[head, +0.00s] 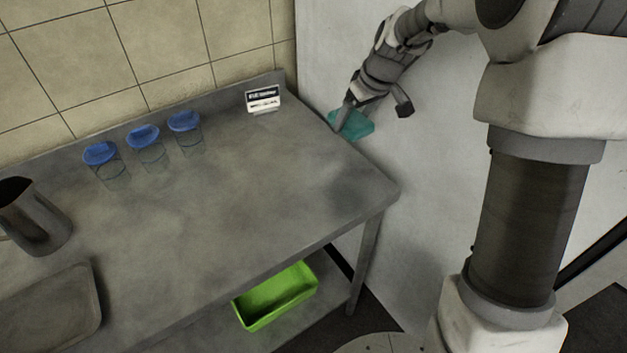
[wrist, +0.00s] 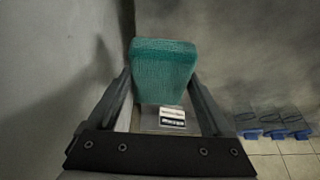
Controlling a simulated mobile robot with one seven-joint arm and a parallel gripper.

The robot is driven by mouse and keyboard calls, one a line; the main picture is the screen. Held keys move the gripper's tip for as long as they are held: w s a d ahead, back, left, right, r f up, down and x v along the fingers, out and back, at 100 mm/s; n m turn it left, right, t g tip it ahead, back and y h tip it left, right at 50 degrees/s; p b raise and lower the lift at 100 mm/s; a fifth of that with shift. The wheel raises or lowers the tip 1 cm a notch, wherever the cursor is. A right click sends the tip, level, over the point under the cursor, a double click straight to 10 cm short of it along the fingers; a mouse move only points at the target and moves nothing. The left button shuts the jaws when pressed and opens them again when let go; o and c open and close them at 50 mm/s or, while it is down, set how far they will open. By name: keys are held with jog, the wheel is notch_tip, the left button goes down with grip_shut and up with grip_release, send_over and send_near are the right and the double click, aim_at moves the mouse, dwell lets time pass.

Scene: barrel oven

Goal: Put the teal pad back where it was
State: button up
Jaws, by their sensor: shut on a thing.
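The teal pad (head: 354,125) is held in my gripper (head: 343,112) at the right edge of the metal table, near the white wall. In the wrist view the teal pad (wrist: 163,70) sits between the two fingers of my gripper (wrist: 163,85), which are shut on it. From the head view I cannot tell whether the pad touches the table edge or hangs just beyond it.
The metal table (head: 255,190) has a clear middle and right side. A small black-and-white sign (head: 263,99) stands at its back right corner. Blue-lidded jars (head: 145,143), a dark pitcher (head: 35,218) and a tray (head: 50,315) stand left. A green bin (head: 275,296) is below.

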send_over(311, 178)
jog(key=s, duration=0.1)
jog(key=f, duration=0.4)
jog(key=d+f, duration=0.1)
jog(key=f, duration=0.1)
jog(key=shift+f+b, duration=0.2)
jog(key=shift+b, duration=0.2)
jog(key=shift+s+a+f+b, duration=0.1)
jog(key=shift+f+b, duration=0.3)
jog(key=shift+f, duration=1.6)
jog(key=shift+f, duration=0.1)
jog(key=o, duration=1.1)
jog(key=p+v, duration=0.2)
jog(key=v, duration=1)
